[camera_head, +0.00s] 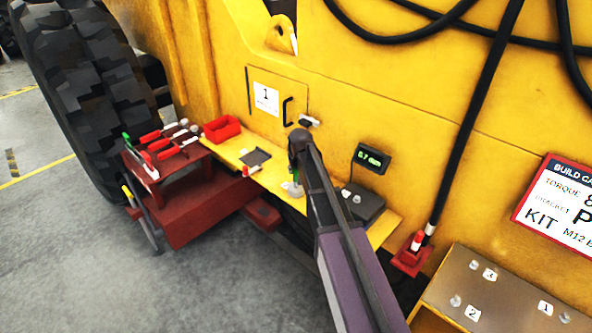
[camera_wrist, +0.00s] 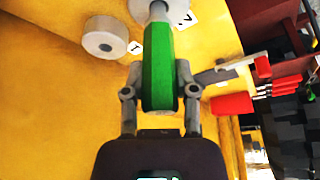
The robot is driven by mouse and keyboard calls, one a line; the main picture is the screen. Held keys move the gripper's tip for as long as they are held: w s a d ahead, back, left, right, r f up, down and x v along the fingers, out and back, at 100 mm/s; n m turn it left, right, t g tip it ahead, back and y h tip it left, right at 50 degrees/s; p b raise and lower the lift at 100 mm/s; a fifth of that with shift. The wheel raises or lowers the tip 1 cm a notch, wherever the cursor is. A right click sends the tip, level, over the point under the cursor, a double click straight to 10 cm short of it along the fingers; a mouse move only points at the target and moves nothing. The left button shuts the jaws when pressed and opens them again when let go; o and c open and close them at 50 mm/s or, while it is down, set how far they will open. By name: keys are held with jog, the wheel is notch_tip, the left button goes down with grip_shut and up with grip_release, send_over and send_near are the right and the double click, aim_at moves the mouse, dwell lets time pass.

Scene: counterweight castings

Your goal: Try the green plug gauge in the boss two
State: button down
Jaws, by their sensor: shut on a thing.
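My gripper (camera_wrist: 159,88) is shut on the green plug gauge (camera_wrist: 157,72) in the wrist view. The gauge's grey end points to the top edge, at a pale round boss (camera_wrist: 138,8) beside a tag that looks like 2 (camera_wrist: 183,19). The frame edge cuts this boss off, and I cannot tell if the gauge end is inside it or just in front. Another round grey boss (camera_wrist: 104,37) with a centre hole is to the left, by a tag (camera_wrist: 135,47). In the head view my arm largely hides the gripper, with a bit of green (camera_head: 295,176) showing over the yellow ledge.
A dark red stand (camera_head: 180,158) with red-handled tools is at left, by a big tyre (camera_head: 85,95). A red bin (camera_head: 222,129) and a grey box (camera_head: 362,201) sit on the ledge (camera_head: 262,172). A numbered plate (camera_head: 508,296) is lower right. Black hoses hang above.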

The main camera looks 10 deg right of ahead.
jog(key=shift+f+b, duration=1.25)
dwell(1.7)
dwell(0.6)
jog(key=shift+c, duration=1.6)
grip_release()
notch_tip(320, 180, up, 12)
jog(key=p, duration=1.2)
